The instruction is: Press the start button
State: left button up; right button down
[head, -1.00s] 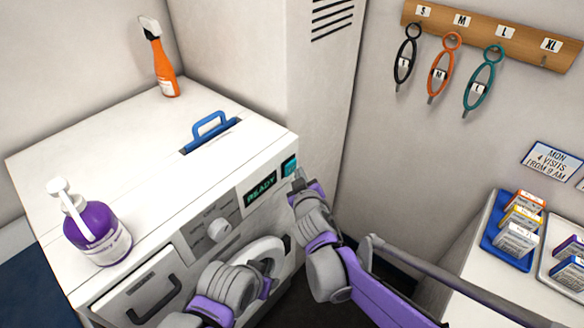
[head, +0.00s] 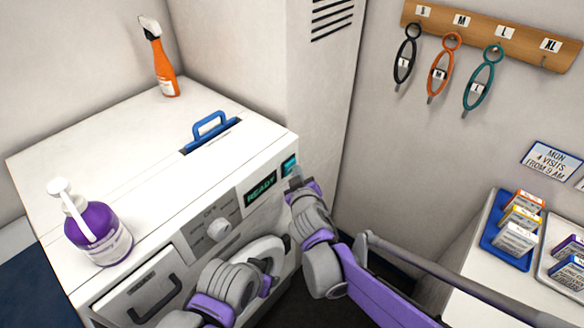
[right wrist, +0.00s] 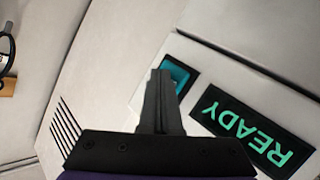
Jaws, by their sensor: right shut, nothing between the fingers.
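The washing machine (head: 170,205) has a dark display reading READY in green (head: 261,188). The start button, a teal square (head: 290,164), is right of the display at the panel's end. My right gripper (head: 295,176) is shut and empty, its tips at the button's lower edge. In the right wrist view the shut fingers (right wrist: 160,80) overlap part of the teal button (right wrist: 180,74); I cannot tell whether they touch it. My left gripper (head: 264,268) is low in front of the machine's round door; its fingers are not clear.
On the machine top stand a purple pump bottle (head: 96,232), an orange spray bottle (head: 164,70) and a blue handle (head: 210,130). A tall vented cabinet (head: 310,80) rises just behind the panel. A counter with boxes in a blue tray (head: 491,238) is at right.

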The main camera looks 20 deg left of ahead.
pick_arm(q)
jog(key=shift+r, duration=0.1)
pick_arm(e)
jog(key=shift+a, duration=0.2)
jog(key=shift+d, duration=0.15)
pick_arm(q)
jog(key=shift+s+f, duration=0.1)
jog(key=shift+f, duration=0.2)
pick_arm(e)
jog(key=shift+s+d, duration=0.3)
jog(key=shift+d, duration=0.4)
jog(key=shift+d, duration=0.1)
pick_arm(q)
jog(key=shift+s+f+b, duration=0.2)
jog(key=shift+f+b, duration=0.35)
jog(key=shift+f, duration=0.05)
jog(key=shift+s+f+b, duration=0.2)
jog(key=shift+f+b, duration=0.3)
jog(key=shift+f, duration=0.1)
pick_arm(e)
jog(key=d, duration=0.1)
jog(key=s+d, duration=0.1)
jog(key=d, duration=0.2)
jog(key=shift+s+d, duration=0.25)
jog(key=shift+s, duration=0.1)
